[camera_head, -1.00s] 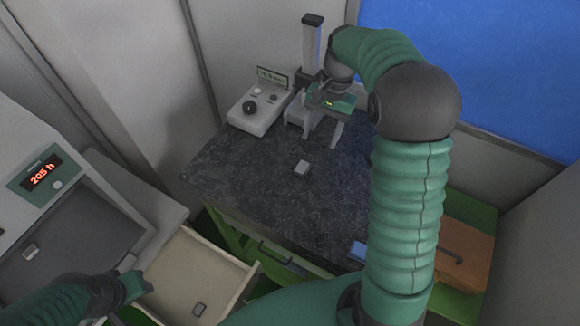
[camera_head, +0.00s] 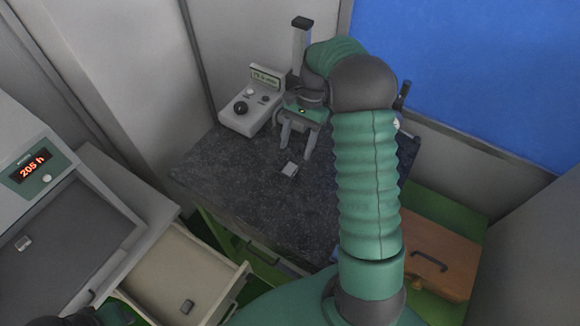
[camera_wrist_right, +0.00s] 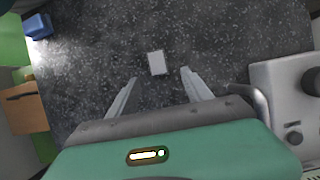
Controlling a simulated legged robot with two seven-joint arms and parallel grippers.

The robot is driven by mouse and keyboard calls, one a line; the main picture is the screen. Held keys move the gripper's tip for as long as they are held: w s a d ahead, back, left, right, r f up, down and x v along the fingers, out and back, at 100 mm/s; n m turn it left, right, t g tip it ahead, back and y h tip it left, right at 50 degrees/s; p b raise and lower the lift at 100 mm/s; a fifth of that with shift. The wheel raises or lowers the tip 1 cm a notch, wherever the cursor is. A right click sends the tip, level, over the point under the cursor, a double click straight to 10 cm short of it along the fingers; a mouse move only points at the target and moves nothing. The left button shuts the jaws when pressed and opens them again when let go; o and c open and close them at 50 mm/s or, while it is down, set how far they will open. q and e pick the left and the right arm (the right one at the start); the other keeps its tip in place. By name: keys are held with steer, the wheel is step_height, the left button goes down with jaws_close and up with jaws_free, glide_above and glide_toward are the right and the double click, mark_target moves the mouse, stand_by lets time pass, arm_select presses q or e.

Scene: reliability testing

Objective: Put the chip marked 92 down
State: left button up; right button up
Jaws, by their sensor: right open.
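A small light grey chip (camera_head: 290,169) lies on the dark speckled worktop (camera_head: 235,185); its marking is not legible. It also shows in the right wrist view (camera_wrist_right: 156,62), lying just past the fingertips and between their lines. My right gripper (camera_head: 296,150) is open and empty, pointing down at the worktop just behind the chip; its two fingers also show in the right wrist view (camera_wrist_right: 159,76). Two other small chips show: one in the open drawer (camera_head: 187,306) and one on the grey panel (camera_head: 23,243) at left. Only a dark part of my left arm's end shows at the bottom left edge.
A control box (camera_head: 243,112) with a knob stands left of my right gripper, beside a tall post (camera_head: 301,45). An instrument reading 205 h (camera_head: 33,165) stands at left. A blue block (camera_wrist_right: 38,27) lies on the worktop. The worktop left of the chip is clear.

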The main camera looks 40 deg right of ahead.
mark_target(289, 170)
steer(key=shift+a+f, duration=0.25)
steer(key=shift+f, duration=0.1)
steer(key=a+f+p, duration=0.1)
steer(key=f, duration=0.1)
steer(key=s+a+f+p, duration=0.1)
steer(key=a+f, duration=0.1)
steer(key=shift+s+a+p, duration=0.1)
steer(key=shift+s+p, duration=0.1)
steer(key=shift+p, duration=0.2)
steer(key=shift+f, duration=0.2)
steer(key=shift+w, duration=0.15)
steer(key=shift+c, duration=1.4)
jaws_close()
